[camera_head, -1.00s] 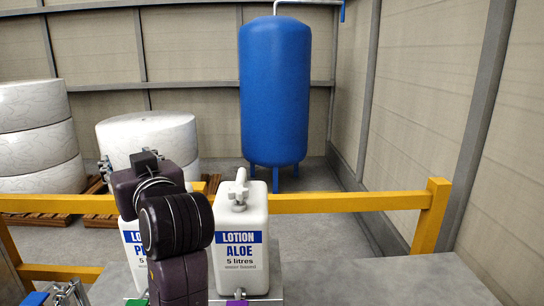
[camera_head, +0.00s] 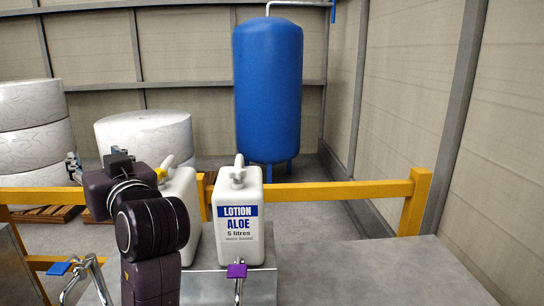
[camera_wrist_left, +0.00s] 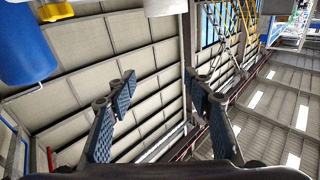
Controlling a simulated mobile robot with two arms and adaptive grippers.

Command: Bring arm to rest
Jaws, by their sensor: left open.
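My left arm (camera_head: 150,225) rises from the bottom of the head view, left of the middle, in front of a white jug (camera_head: 181,195) and hiding much of it. My left gripper (camera_head: 74,166) points left and away from the jugs. In the left wrist view its two blue-padded fingers (camera_wrist_left: 160,88) stand wide apart with nothing between them. My right gripper is not in view.
A white "LOTION ALOE" jug (camera_head: 240,250) stands on a metal stand, with a purple-handled tap (camera_head: 237,270) below. A blue-handled tap (camera_head: 58,269) is at lower left. A yellow rail (camera_head: 335,192) runs behind. A blue tank (camera_head: 268,90) and white rolls (camera_head: 148,138) stand beyond.

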